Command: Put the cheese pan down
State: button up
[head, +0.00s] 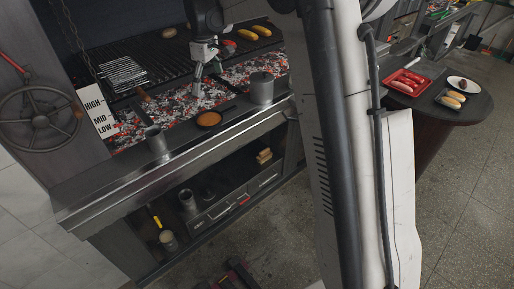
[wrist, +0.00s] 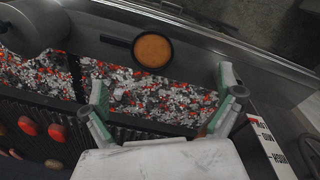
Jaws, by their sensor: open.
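The cheese pan (head: 209,119) is a small dark round pan with orange cheese inside. It sits on the steel front ledge of the grill, beside the ember bed. My gripper (head: 203,80) is above the embers, behind the pan. In the wrist view my gripper (wrist: 162,90) is open with its green-padded fingers wide apart and nothing between them. The gripper and the pan are apart.
Glowing embers (head: 180,103) fill the bed under the grill. A metal pot (head: 261,88) stands right of the pan, and a metal cup (head: 157,141) stands left on the ledge. Food lies on the grate (head: 165,50) behind. A round table (head: 440,112) with trays is at right.

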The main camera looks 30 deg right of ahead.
jog(key=s+r+m+t, duration=0.15)
jog(key=s+r, duration=0.25)
jog(key=s, duration=0.6)
jog(key=s+r+m+t, duration=0.1)
jog(key=s+r+m, duration=0.25)
jog(key=s, duration=0.65)
jog(key=s+f+m+t, duration=0.1)
jog(key=s+f, duration=0.2)
jog(key=s, duration=0.7)
jog(key=s+f+m+t, duration=0.2)
jog(key=s+f, duration=0.1)
jog(key=s, duration=0.7)
jog(key=shift+r+t, duration=0.1)
jog(key=shift+t, duration=0.15)
